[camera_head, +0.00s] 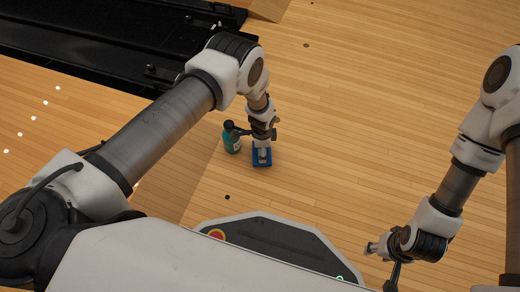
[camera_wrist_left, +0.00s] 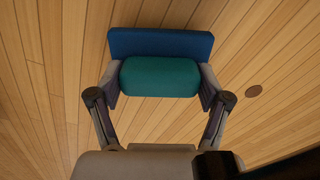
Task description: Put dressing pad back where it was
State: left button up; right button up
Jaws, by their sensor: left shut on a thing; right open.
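The dressing pad seems to be the blue slab with a teal rounded block on it; in the left wrist view the blue slab (camera_wrist_left: 160,44) lies just beyond the teal block (camera_wrist_left: 160,77). I cannot tell whether they are one piece. My left gripper (camera_wrist_left: 160,85) is shut with its fingers on both sides of the teal block. In the head view my left gripper (camera_head: 262,150) points down at the blue slab (camera_head: 262,162), and I cannot tell whether the slab touches the floor. My right gripper (camera_head: 380,266) is open and empty at the lower right.
A green bottle (camera_head: 232,139) with a dark top stands just left of the left gripper. A black lane channel (camera_head: 75,50) runs across the upper left. A brown box-like edge (camera_head: 264,8) shows at the top. The wooden floor (camera_head: 360,120) is clear to the right.

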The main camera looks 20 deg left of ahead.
pick_arm(q)
notch_tip(320, 180, down, 2)
jog(key=shift+f+b, duration=0.1)
jog(key=shift+b, duration=0.25)
jog(key=shift+r, duration=0.25)
jog(key=shift+f, duration=0.15)
jog(key=o, duration=1.4)
pick_arm(e)
jog(key=shift+s+d+f, duration=0.1)
jog(key=shift+d+f, duration=0.1)
jog(key=shift+f, duration=0.8)
pick_arm(q)
notch_tip(320, 180, up, 12)
jog(key=p, duration=0.7)
jog(key=shift+f, duration=0.2)
jog(key=shift+r, duration=0.45)
pick_arm(e)
notch_tip(320, 180, up, 7)
